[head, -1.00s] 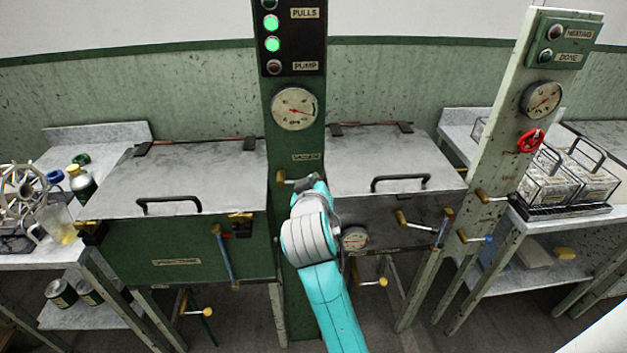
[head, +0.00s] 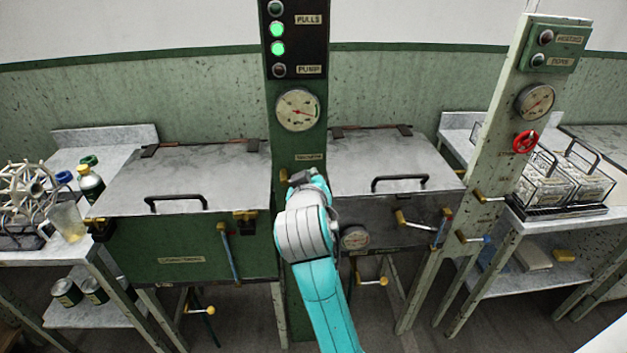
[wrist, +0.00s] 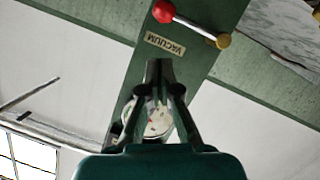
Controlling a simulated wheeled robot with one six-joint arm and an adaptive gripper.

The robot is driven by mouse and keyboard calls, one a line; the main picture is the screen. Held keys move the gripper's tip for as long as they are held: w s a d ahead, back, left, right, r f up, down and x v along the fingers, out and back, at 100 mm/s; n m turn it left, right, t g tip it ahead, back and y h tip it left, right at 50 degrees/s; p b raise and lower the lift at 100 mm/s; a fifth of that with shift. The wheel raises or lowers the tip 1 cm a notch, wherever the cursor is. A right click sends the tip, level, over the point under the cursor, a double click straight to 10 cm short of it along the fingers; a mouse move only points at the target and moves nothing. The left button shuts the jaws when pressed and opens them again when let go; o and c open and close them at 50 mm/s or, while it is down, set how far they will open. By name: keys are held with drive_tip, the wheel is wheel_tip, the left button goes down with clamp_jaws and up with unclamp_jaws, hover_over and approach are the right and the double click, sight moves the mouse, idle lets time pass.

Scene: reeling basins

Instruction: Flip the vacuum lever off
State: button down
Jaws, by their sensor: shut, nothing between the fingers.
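The vacuum lever (wrist: 190,25) shows at the top of the wrist view as a pale rod with a red ball at its left end and a brass end at its right. It sits beside the VACUUM label (wrist: 165,45) on the green column. In the head view only its brass end (head: 284,175) shows; my gripper and wrist hide the rest. My gripper (wrist: 160,65) is shut and empty, its tips over the column near the label and apart from the lever in the wrist view. In the head view my gripper (head: 305,178) is in front of the column.
A pressure gauge (head: 298,110) and a panel of lamps (head: 294,40) are higher on the column. Lidded basins stand left (head: 185,180) and right (head: 385,160), with handles and brass-knobbed levers projecting. A pale post (head: 500,145) with a red valve wheel (head: 526,142) stands at right.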

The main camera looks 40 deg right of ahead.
drive_tip(key=v, duration=0.8)
drive_tip(key=shift+r, duration=0.1)
drive_tip(key=s+a+f+n+t+y, duration=0.2)
drive_tip(key=s+a+f+n+y, duration=0.3)
drive_tip(key=f, duration=0.6)
drive_tip(key=s+a+f+n+t+y, duration=0.15)
drive_tip(key=s+a+f, duration=0.25)
drive_tip(key=s+f, duration=0.5)
drive_tip(key=s+a+f+m+y, duration=0.1)
drive_tip(key=s+a+f, duration=0.1)
drive_tip(key=s, duration=0.9)
drive_tip(key=s+a+f+m+y, duration=0.2)
drive_tip(key=s, duration=0.9)
drive_tip(key=shift+s, duration=0.3)
drive_tip(key=shift+m, duration=0.25)
